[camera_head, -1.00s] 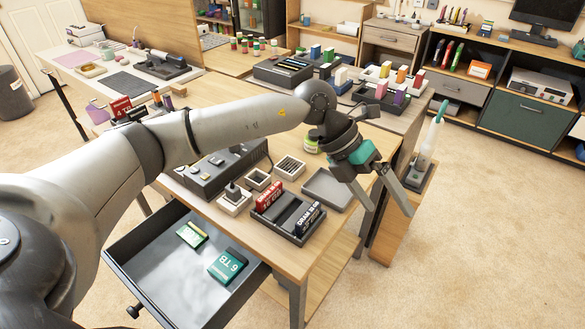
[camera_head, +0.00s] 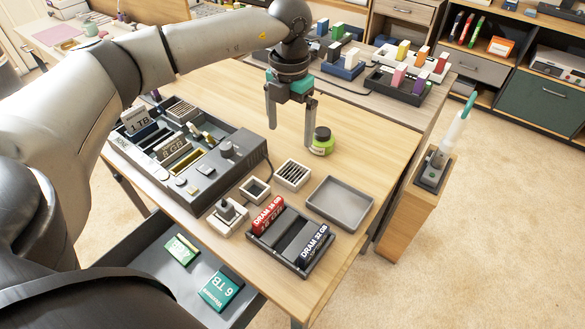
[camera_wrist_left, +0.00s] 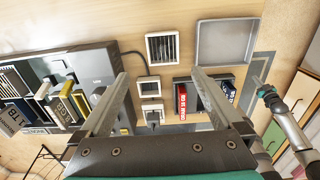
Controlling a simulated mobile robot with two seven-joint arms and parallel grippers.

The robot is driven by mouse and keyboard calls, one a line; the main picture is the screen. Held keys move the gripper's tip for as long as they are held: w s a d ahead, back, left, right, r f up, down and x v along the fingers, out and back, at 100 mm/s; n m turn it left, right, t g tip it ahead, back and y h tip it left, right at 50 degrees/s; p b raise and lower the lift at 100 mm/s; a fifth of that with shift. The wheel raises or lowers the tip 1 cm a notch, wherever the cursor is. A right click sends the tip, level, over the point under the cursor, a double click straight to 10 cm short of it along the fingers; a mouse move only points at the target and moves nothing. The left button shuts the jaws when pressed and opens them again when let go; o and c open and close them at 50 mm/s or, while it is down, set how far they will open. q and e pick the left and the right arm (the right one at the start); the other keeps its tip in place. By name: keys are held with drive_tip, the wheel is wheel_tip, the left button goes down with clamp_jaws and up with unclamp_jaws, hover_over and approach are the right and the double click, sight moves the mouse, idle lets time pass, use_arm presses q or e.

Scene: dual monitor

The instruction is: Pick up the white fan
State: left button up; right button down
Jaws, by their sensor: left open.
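A small white square part with a dark slotted face (camera_head: 292,175), which looks like the white fan, lies on the wooden table. It also shows in the left wrist view (camera_wrist_left: 163,48), ahead of and between the fingers. My left gripper (camera_head: 290,148) is open and empty, pointing down just behind the slotted part in the head view. The fingers are spread apart in the left wrist view (camera_wrist_left: 160,76). No contact with the part is visible.
A white square frame (camera_head: 255,189) and a white part with a knob (camera_head: 228,215) sit beside it. A green jar (camera_head: 322,142) stands close to the right finger. A grey tray (camera_head: 339,204), a DRAM holder (camera_head: 290,240) and a dark slotted console (camera_head: 192,158) surround the area.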

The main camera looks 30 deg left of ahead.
use_arm(q)
drive_tip(key=b, duration=0.1)
hover_over(292, 172)
wheel_tip(292, 172, down, 4)
drive_tip(key=shift+s+a+f, duration=0.1)
drive_tip(key=shift+a+f, duration=0.05)
drive_tip(key=shift+f, duration=0.8)
drive_tip(key=shift+f+b, duration=0.5)
drive_tip(key=shift+f, duration=0.65)
drive_tip(key=f+b, duration=0.1)
drive_tip(key=f, duration=0.2)
drive_tip(key=shift+d+f, duration=0.2)
drive_tip(key=shift+f+b, duration=0.4)
drive_tip(key=shift+f, duration=0.2)
use_arm(e)
drive_tip(key=w+a, duration=0.2)
drive_tip(key=w, duration=0.3)
drive_tip(key=shift+w+a+r, duration=0.2)
drive_tip(key=shift+a+r, duration=0.05)
drive_tip(key=shift+r, duration=0.2)
use_arm(q)
drive_tip(key=shift+w, duration=0.2)
drive_tip(key=c, duration=1.2)
